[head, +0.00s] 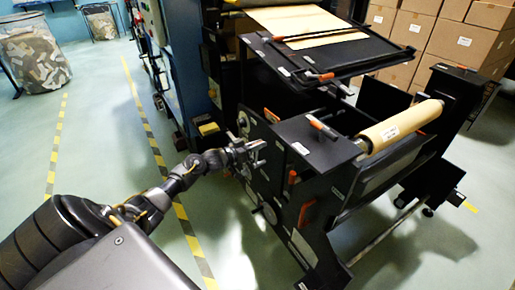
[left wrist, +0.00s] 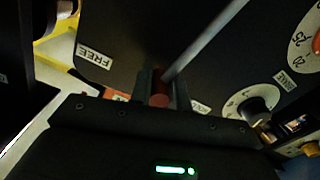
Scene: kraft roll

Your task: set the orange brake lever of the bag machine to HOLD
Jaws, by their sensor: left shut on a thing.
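The bag machine (head: 330,190) is a black frame holding a paper roll. My left gripper (head: 252,150) is at its left side panel. In the left wrist view my left gripper (left wrist: 162,82) is shut on the orange brake lever (left wrist: 159,100); only a dark orange piece shows between the fingers. A grey rod (left wrist: 205,42) runs from there to the upper right. A FREE label (left wrist: 97,57) shows upside down to the left of the fingers. A partly hidden label (left wrist: 200,107) sits to their right, too small to read. The lever is hidden behind the gripper in the head view. My right gripper is out of view.
The panel has numbered dials (left wrist: 252,103) to the right of the gripper. Other orange handles (head: 292,177) stick out nearby on the frame. A brown paper roll (head: 400,127) lies across the machine. The floor at left is open, with yellow-black tape.

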